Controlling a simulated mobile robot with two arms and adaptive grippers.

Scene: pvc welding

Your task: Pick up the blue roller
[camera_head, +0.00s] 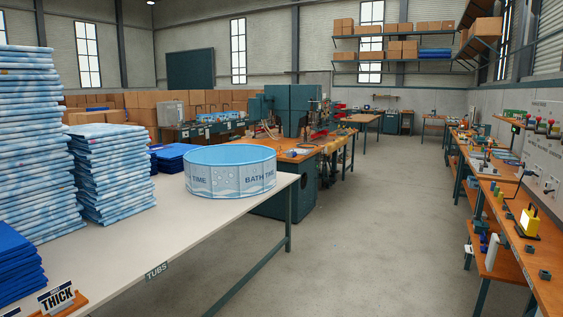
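I cannot pick out the blue roller with certainty. A small blue upright piece (483,242) stands on the lower shelf of the right-hand bench, beside a white one. It is too small to tell what it is. A blue item (501,154) lies farther back on the same row of benches, also too small to name. Neither of my grippers shows in the head view.
A white table (215,222) marked TUBS fills the left, bearing stacks of folded blue sheets (108,170) and a round BATH TIME tub (231,172). A wooden workbench (518,247) runs along the right wall. The floor (380,235) between them is clear.

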